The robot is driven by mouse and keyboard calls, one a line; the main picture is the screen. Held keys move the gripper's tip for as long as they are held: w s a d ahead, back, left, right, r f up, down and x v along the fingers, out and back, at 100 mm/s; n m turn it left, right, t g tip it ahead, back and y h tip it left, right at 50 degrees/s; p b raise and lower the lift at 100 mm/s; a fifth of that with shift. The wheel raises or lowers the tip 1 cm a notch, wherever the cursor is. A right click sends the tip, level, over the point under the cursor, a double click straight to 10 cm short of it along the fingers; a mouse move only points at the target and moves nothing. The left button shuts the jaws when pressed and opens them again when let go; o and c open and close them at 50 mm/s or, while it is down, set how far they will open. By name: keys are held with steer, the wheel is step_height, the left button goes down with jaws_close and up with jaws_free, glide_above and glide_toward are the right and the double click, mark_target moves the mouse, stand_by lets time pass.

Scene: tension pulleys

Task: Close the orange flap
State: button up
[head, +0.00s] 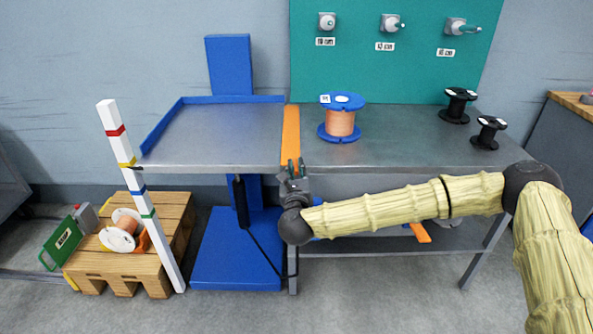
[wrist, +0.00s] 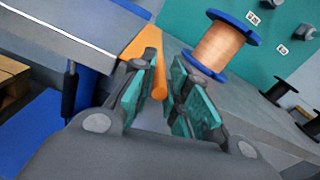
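The orange flap (head: 290,130) is a narrow strip at the seam between the blue-edged lift platform (head: 215,135) and the grey workbench (head: 400,150). It looks about level with both tops. My gripper (head: 291,168) is at the flap's front end, at the bench's front edge. In the wrist view the flap (wrist: 143,40) runs down to a rounded orange end between my two teal-padded fingers (wrist: 163,95). The fingers stand apart with a gap between them. The orange end is close to the left finger; I cannot tell whether they touch.
A blue spool with copper wire (head: 340,122) stands on the bench just right of the flap. Two black spools (head: 457,106) stand farther right. A striped white post (head: 140,195) and a wooden pallet (head: 125,260) are at the left. The platform top is clear.

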jaws_close()
steer(key=shift+r+n, duration=0.2)
steer(key=shift+n, duration=0.2)
steer(key=r+n+p, duration=0.1)
steer(key=n+p, duration=0.2)
steer(key=shift+a+r, duration=0.35)
steer(key=shift+r, duration=0.05)
steer(key=shift+a+r+n+p, duration=0.3)
steer(key=shift+a+n+p, duration=0.65)
steer(key=shift+n, duration=1.4)
steer(key=shift+a+r+n+p, duration=0.35)
steer(key=shift+a+n+p, duration=0.6)
steer(key=shift+n, duration=1.45)
steer(key=shift+a+r+n+p, duration=0.3)
steer(key=shift+a+n+p, duration=0.65)
steer(key=shift+n, duration=1.4)
steer(key=shift+d, duration=0.15)
